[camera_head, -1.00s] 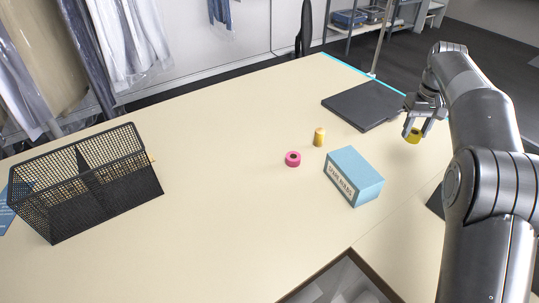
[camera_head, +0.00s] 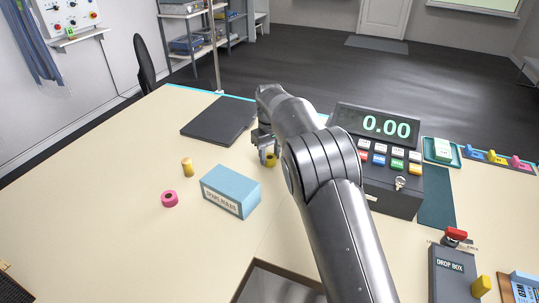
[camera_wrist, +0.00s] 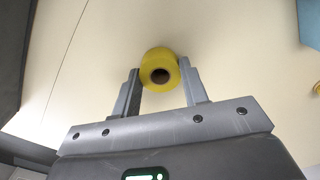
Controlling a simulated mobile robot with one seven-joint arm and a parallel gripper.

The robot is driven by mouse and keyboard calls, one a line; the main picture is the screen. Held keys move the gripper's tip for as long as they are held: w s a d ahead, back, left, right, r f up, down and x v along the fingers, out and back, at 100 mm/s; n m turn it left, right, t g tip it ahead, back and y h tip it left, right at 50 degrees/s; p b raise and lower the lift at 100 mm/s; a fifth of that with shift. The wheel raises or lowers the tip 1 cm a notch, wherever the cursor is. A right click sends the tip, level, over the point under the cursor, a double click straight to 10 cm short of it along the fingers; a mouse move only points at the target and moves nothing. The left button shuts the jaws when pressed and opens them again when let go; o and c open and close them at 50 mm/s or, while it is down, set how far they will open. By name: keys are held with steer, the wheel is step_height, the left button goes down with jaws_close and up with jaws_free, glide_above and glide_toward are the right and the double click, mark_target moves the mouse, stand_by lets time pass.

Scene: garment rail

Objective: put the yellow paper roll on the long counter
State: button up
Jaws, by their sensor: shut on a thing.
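The yellow paper roll (camera_wrist: 158,62) sits between the two fingertips of my gripper (camera_wrist: 160,88) in the wrist view, its dark core hole facing the camera. In the head view the yellow roll (camera_head: 270,161) shows just below my gripper (camera_head: 265,148), partly hidden by the fingers. My gripper is shut on it over the cream long counter (camera_head: 110,165). I cannot tell exactly how high the roll is above the surface.
A blue box (camera_head: 231,189) stands left of my gripper, with a pink roll (camera_head: 169,199) and an orange-yellow cylinder (camera_head: 187,166) beyond it. A dark slab (camera_head: 219,121) lies behind. A cash register (camera_head: 378,170) and drop box (camera_head: 452,272) stand right. The counter's left part is clear.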

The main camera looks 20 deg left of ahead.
mark_target(270, 157)
steer(key=shift+f, duration=0.15)
steer(key=o, duration=1)
steer(key=shift+c, duration=0.2)
step_height(270, 157, up, 12)
